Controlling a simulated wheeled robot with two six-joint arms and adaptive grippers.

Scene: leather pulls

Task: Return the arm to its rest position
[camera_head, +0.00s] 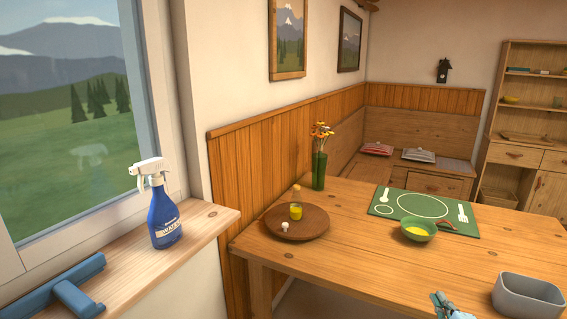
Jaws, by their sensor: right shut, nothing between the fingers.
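My right gripper (444,302) shows at the bottom edge, right of centre, in front of the wooden table (370,275). Only its light-blue and grey tip end is in the picture, and the rest of the arm is cut off. It is shut with nothing in it. It is left of a grey bin (528,295) and apart from it. My left gripper is not in the picture.
A round wooden tray (312,233) with small items, a flower vase (319,170), a green placemat (400,200) and a green bowl (418,229) occupy the table. A spray bottle (163,215) and a blue squeegee (75,288) are on the windowsill. The table's front middle is clear.

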